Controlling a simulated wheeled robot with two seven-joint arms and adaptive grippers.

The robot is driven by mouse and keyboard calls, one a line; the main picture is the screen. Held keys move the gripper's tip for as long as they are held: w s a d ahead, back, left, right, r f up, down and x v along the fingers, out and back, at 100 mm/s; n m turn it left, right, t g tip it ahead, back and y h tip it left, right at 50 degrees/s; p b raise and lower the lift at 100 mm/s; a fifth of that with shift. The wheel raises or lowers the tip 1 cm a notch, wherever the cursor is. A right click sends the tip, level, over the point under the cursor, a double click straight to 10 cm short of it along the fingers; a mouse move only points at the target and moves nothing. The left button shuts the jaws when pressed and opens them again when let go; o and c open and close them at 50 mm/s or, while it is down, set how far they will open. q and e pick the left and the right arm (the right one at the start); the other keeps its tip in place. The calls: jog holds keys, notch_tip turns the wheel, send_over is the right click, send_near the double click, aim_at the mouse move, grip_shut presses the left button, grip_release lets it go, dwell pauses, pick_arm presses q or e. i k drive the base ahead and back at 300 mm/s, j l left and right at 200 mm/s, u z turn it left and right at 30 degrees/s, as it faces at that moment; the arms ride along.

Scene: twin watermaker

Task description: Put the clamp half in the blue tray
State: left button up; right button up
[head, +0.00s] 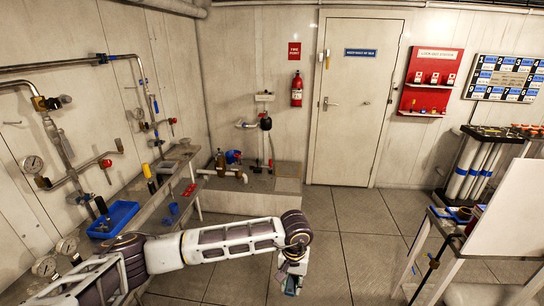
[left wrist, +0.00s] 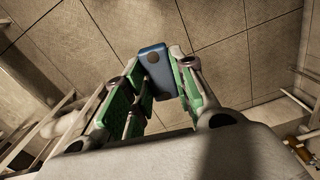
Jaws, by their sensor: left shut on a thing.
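My left gripper (head: 291,284) is at the lower middle of the head view, out over the open floor. The left wrist view shows its green-padded fingers on both sides of a dark blue-grey block with a round boss, the clamp half (left wrist: 152,66). The gripper is shut on it and holds it clear of any surface. In the head view the clamp half is small and mostly hidden at the fingertips. The blue tray (head: 127,208) lies on the bench at the left, well to the left of the gripper. My right gripper is not in view.
A table with a white panel (head: 508,208) stands at the right. The middle floor is clear.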

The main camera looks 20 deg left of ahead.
aim_at(115, 218)
jog(key=i+j+u, duration=0.4)
jog(key=i+u, duration=0.4)
jog(key=i, duration=0.15)
jog(key=i+l+u, duration=0.1)
jog(key=i+u, duration=0.3)
jog(key=i, duration=0.15)
jog(key=i+l+u, duration=0.2)
jog(key=i+u, duration=0.2)
jog(key=i, duration=0.1)
